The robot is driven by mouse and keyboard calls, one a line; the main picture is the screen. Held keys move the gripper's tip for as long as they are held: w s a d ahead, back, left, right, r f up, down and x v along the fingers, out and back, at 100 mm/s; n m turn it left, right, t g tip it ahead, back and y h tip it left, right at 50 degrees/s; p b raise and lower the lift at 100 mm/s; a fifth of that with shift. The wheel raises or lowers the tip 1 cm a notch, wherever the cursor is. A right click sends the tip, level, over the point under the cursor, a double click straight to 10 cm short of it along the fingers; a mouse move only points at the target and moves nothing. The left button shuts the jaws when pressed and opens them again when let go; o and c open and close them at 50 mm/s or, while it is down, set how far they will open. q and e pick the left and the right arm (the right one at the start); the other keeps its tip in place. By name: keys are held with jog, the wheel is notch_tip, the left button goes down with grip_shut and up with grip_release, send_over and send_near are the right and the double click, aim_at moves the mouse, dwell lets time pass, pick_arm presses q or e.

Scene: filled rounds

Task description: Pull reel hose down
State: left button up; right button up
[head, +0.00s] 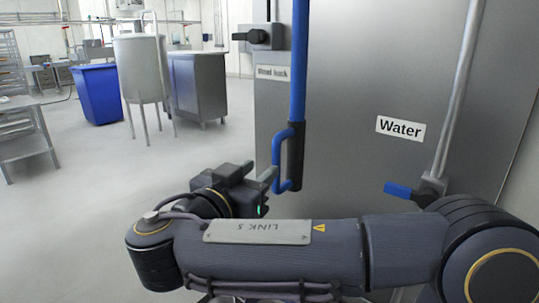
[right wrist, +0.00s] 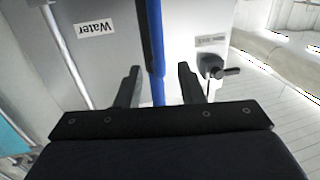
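The blue reel hose (head: 298,60) hangs straight down in front of a grey metal panel. At its lower end is a dark grip (head: 295,155) with a blue loop handle (head: 278,160). My right gripper (head: 262,174) is open, just left of the loop handle, its fingers pointing towards it. In the right wrist view the blue hose (right wrist: 154,45) runs between the two spread fingers (right wrist: 158,82) in the picture, with a gap on each side. Whether a finger touches the handle is unclear. My left gripper is not in view.
The grey panel (head: 345,90) carries a "Water" label (head: 400,129), a pipe with a blue-lever valve (head: 410,190) and a black-knob switch (head: 258,37). A blue bin (head: 97,95), a white tank (head: 143,68) and a steel cabinet (head: 198,85) stand farther left. Open floor lies between.

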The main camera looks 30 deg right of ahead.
aim_at(275, 159)
jog(key=p+x, duration=0.1)
jog(key=x, duration=0.5)
jog(key=shift+d+r+p, duration=0.1)
jog(key=shift+d+p, duration=0.1)
jog(key=shift+p, duration=0.2)
jog(key=shift+w+d, duration=0.4)
jog(key=shift+d, duration=0.2)
grip_shut()
